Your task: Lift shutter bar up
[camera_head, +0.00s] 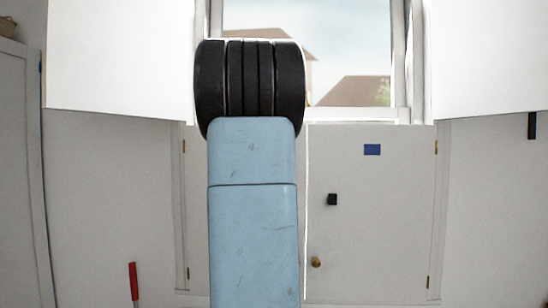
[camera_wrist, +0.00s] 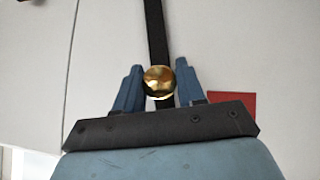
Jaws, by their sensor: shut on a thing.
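The shutter bar (camera_wrist: 155,30) appears to be the black strip running upright against white panels in the wrist view. A round gold knob (camera_wrist: 159,82) sits in front of the strip, between my fingers. My gripper (camera_wrist: 160,85) has one blue finger on each side of the knob and is shut on the bar at this knob. The black strip shows again just below the knob. In the head view my blue arm hides my gripper and the bar.
In the head view, white panels (camera_head: 120,55) flank a window (camera_head: 350,50). A red handle (camera_head: 133,282) stands lower left. A red patch (camera_wrist: 232,108) shows in the wrist view.

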